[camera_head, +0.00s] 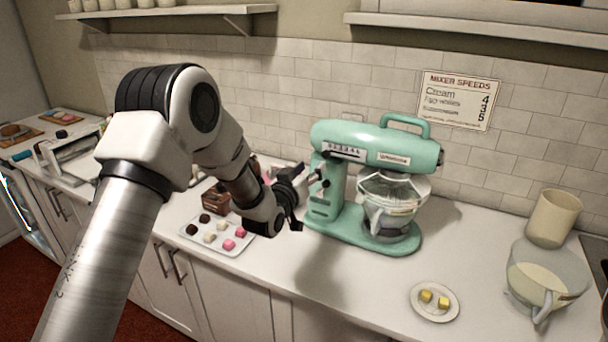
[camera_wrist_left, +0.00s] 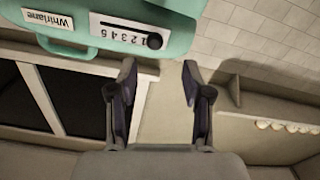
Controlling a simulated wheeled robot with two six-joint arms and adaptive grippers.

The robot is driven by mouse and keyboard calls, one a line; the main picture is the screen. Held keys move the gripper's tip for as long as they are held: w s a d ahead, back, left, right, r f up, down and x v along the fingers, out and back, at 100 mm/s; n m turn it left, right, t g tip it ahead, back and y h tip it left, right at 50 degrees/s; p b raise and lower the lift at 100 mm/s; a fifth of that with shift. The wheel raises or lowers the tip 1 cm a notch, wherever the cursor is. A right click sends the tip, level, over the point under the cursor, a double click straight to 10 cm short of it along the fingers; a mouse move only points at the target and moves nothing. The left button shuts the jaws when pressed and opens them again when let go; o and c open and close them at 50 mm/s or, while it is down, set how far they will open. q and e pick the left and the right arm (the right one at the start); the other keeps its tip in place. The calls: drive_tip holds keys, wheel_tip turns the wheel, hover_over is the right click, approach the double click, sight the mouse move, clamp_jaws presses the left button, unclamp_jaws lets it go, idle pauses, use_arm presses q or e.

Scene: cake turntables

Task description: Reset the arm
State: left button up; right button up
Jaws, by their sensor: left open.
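My left arm comes in from the left in the head view. Its gripper (camera_head: 299,188) is beside the left end of the mint-green stand mixer (camera_head: 375,143), near the mixer's side controls. In the left wrist view my left gripper (camera_wrist_left: 158,75) is open, with nothing between its two fingers. I cannot tell whether a finger touches the mixer. My right gripper is not in view.
A tray (camera_head: 247,245) of small sweets lies below my left gripper. A plate (camera_head: 415,307) with yellow pieces sits at the front right. A glass jug (camera_head: 545,275) and a cream canister (camera_head: 553,218) stand at the right. A speeds sign (camera_head: 459,100) hangs on the wall.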

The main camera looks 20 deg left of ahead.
use_arm(q)
drive_tip(key=s, duration=0.3)
drive_tip(key=shift+s, duration=0.3)
drive_tip(key=s+d+f+g+b, duration=0.1)
drive_tip(key=s+f+g, duration=0.3)
drive_tip(key=f, duration=0.5)
drive_tip(key=s+d+f+g+b, duration=0.1)
drive_tip(key=s+f+g, duration=0.1)
drive_tip(key=s+f, duration=0.6)
drive_tip(key=s+d+f+g, duration=0.1)
drive_tip(key=s+f+g, duration=0.25)
drive_tip(key=f, duration=0.75)
drive_tip(key=s+f+g+b, duration=0.1)
drive_tip(key=s+f+g, duration=0.3)
drive_tip(key=s, duration=1)
drive_tip(key=s+d+f+m+g+b, duration=0.1)
drive_tip(key=s+f+g, duration=0.3)
drive_tip(key=s+f, duration=0.5)
drive_tip(key=s, duration=0.5)
drive_tip(key=shift+d+f+m+g, duration=0.15)
drive_tip(key=shift+m+g, duration=0.15)
drive_tip(key=shift+g, duration=0.05)
drive_tip(key=shift+y, duration=0.3)
